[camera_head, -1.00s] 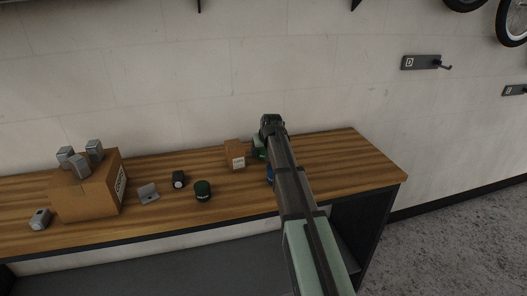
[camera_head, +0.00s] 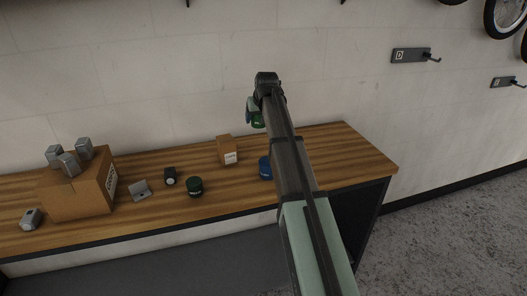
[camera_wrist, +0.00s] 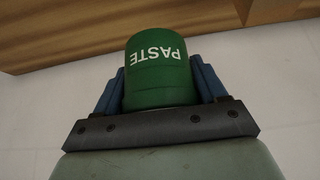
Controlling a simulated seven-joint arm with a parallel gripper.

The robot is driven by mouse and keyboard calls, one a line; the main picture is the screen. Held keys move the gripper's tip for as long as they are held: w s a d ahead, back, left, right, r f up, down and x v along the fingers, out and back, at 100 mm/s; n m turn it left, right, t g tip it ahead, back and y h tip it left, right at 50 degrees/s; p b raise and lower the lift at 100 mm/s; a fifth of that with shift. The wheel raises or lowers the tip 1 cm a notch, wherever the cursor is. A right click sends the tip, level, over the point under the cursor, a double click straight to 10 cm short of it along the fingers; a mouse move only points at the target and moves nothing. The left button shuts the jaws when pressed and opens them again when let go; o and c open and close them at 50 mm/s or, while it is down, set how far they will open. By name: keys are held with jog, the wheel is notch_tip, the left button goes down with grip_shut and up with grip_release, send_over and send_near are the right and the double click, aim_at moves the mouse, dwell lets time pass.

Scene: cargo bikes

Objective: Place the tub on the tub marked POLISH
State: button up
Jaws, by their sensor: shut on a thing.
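My gripper (camera_head: 253,110) is shut on a green tub with PASTE in white letters. The green tub (camera_wrist: 158,72) sits between the two blue fingers in the wrist view. In the head view the held tub (camera_head: 257,123) hangs in the air above the back of the bench, partly hidden by my arm. A dark green tub (camera_head: 195,187) stands on the bench to the left. A blue tub (camera_head: 265,168) stands on the bench beside my arm, partly hidden by it. The word POLISH is not legible on either standing tub.
The wooden bench (camera_head: 335,160) stands against a white wall. A small carton (camera_head: 228,150) and a small black item (camera_head: 170,176) stand on it. A large carton (camera_head: 75,200) with metal blocks on top is at the left. The bench's right end is clear.

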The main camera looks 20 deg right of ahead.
jog(key=s+r, duration=0.5)
jog(key=s, duration=0.2)
jog(key=n, duration=0.1)
send_over(267, 159)
jog(key=f, duration=0.1)
jog(key=shift+y, duration=0.3)
jog(key=shift+s+f, duration=0.1)
jog(key=shift+f, duration=4.8)
jog(key=shift+f, duration=0.1)
jog(key=o, duration=1.2)
jog(key=shift+c, duration=0.2)
jog(key=v, duration=1.2)
